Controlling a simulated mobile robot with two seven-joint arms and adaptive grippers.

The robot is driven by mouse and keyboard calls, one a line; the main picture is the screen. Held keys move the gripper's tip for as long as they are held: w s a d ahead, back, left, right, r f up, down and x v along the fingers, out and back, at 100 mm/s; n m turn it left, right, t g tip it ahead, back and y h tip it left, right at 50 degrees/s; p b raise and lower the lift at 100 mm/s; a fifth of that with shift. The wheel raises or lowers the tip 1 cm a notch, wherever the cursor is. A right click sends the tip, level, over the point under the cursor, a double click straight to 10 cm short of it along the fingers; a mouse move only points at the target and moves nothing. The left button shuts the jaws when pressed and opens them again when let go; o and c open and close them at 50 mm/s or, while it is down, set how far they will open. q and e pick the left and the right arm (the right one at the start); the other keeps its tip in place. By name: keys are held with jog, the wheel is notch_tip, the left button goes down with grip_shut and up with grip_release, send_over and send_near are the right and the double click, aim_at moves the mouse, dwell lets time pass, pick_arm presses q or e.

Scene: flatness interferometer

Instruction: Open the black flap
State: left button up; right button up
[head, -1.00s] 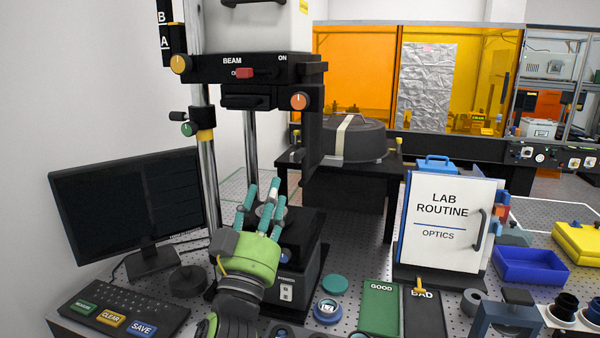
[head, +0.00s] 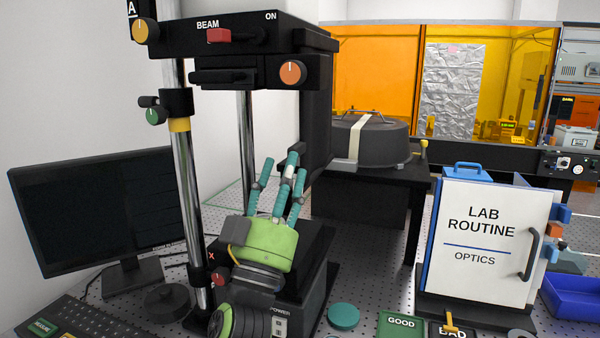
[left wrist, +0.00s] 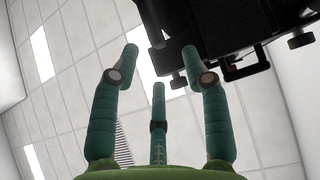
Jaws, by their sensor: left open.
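The black flap (head: 222,77) appears to be the dark panel with a bar handle on the front of the interferometer head, below the red BEAM switch (head: 218,36). It looks closed. In the left wrist view a black handle on the housing (left wrist: 246,66) shows at the upper right; I cannot tell if it is the flap's. My left gripper (head: 285,172) is open and empty, its three teal fingers pointing up, below and to the right of the flap and apart from it. Its fingers also show in the left wrist view (left wrist: 160,68). My right gripper is not in view.
An orange knob (head: 292,73) sits right of the flap. A chrome column (head: 183,170) with a green knob (head: 155,116) stands left of my gripper.

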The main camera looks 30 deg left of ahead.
pick_arm(q)
jog(key=w, duration=0.1)
jog(key=w+r+p, duration=0.1)
jog(key=w, duration=0.1)
jog(key=w+a+r+p, duration=0.1)
jog(key=shift+w, duration=0.2)
jog(key=shift+w+a+r+h, duration=0.1)
jog(key=shift+w+h, duration=0.2)
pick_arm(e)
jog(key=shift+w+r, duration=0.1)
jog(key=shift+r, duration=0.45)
pick_arm(q)
jog(key=shift+s, duration=0.1)
grip_shut()
